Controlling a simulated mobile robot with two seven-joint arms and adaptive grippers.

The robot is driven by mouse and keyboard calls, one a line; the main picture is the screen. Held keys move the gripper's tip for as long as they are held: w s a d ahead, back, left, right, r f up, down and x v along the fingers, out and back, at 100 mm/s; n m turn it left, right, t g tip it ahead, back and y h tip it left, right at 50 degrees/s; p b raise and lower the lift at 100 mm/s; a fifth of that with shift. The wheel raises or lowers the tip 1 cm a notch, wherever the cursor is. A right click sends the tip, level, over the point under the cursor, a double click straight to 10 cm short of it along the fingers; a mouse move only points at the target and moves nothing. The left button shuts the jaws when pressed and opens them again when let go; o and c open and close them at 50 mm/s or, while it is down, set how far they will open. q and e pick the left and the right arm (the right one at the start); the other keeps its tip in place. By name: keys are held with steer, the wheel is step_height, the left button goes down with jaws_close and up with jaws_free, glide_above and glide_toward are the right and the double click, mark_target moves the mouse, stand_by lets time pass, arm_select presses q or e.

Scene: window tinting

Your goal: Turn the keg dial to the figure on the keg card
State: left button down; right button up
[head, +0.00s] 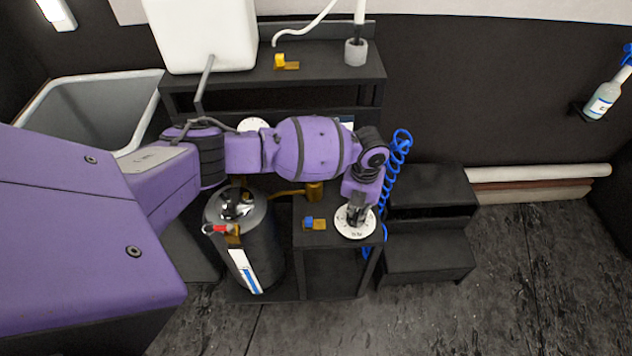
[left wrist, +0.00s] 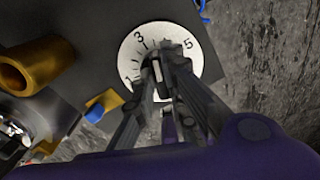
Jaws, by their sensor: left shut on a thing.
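The white round dial (head: 344,231) lies on top of a black stand, right of the keg. In the left wrist view the dial (left wrist: 133,57) shows the figures 1, 3 and 5. My left gripper (head: 356,212) reaches down over the dial and is shut on its dark central knob, also seen in the left wrist view (left wrist: 157,72). The fingers cover part of the scale, so I cannot tell the reading. The dark keg (head: 268,240) with a silver top stands left of the dial. A white and blue card (head: 242,270) hangs on its front; its print is too small to read. My right gripper is out of view.
A blue and brass valve (head: 315,223) and a brass fitting (head: 314,191) sit left of the dial. A blue coiled hose (head: 398,150) hangs close behind. Black steps (head: 430,255) stand right. A white tank (head: 203,35) is on the shelf behind. The front floor is clear.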

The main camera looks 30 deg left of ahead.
mark_target(357, 212)
arm_select(q)
steer(key=shift+d+r, duration=0.1)
steer(key=c, duration=1.8)
jaws_free()
steer(key=shift+w+r, duration=0.1)
steer(key=shift+r, duration=0.05)
step_height(357, 212, up, 12)
